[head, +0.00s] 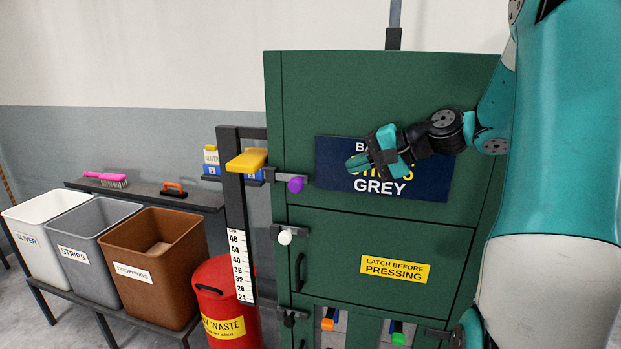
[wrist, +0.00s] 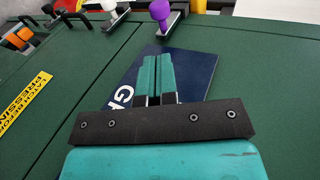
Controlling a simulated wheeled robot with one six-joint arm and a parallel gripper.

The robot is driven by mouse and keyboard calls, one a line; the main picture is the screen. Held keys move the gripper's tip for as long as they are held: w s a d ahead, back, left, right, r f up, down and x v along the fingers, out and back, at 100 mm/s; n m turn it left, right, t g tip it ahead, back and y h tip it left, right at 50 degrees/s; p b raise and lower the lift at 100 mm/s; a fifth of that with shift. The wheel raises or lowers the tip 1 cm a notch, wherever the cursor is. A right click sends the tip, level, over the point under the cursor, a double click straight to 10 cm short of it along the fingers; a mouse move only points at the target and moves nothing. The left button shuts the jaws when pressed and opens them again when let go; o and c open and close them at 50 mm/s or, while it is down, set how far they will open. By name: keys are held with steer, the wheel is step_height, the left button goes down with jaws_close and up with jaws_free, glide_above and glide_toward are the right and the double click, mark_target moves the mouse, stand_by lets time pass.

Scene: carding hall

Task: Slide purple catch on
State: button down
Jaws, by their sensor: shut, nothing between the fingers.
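The purple catch (head: 295,184) is a round knob on a short dark slide bar at the upper left edge of the green cabinet (head: 390,85). In the wrist view the purple catch (wrist: 160,10) stands at the top, beyond the fingertips, on its metal bar. My gripper (head: 354,163) is in front of the dark blue sign, to the right of the catch and apart from it. Its teal fingers (wrist: 157,60) are together and empty, and they point toward the catch. The sign is partly hidden behind my gripper.
A white knob (head: 285,237) and a black knob (head: 289,320) sit lower on the same edge. Orange (head: 327,324) and green (head: 398,338) handles are at the bottom. A yellow block (head: 247,160) on a dark post stands left of the catch. A red bin (head: 222,290) stands below.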

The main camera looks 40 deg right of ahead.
mark_target(302, 183)
steer(key=p+x, duration=0.3)
steer(key=x, duration=0.6)
steer(key=shift+w+a, duration=0.3)
steer(key=shift+w+a+f, duration=0.25)
steer(key=shift+w+f, duration=0.2)
